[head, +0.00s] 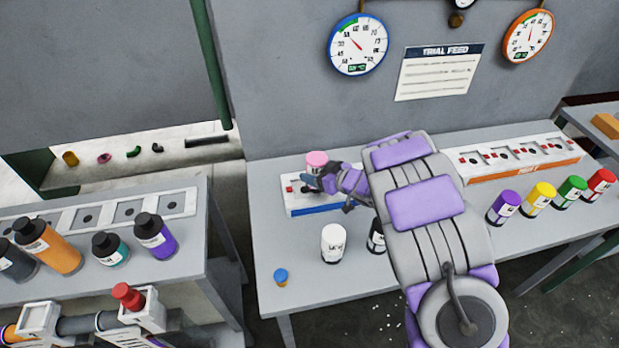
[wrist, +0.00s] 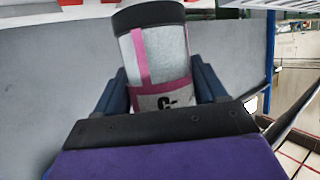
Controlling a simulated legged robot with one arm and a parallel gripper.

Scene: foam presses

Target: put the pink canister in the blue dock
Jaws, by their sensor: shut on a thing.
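The pink canister (head: 316,160) shows its pink top in the head view, at the back left of the middle table. My gripper (head: 324,180) is shut on it, and hides much of its body. In the wrist view the canister (wrist: 160,55) shows a white label with pink bands and a dark end, between the two blue fingers of my gripper (wrist: 161,88). The blue dock (head: 318,210) is a low white-topped block with a blue front. The canister and my gripper are over or at this dock. I cannot tell whether the canister touches it.
A white canister (head: 334,243) and a black canister (head: 376,236) stand in front of the dock, close to my arm. A small blue-topped item (head: 281,277) is near the front left. An orange dock (head: 525,168) and several coloured canisters are at the right.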

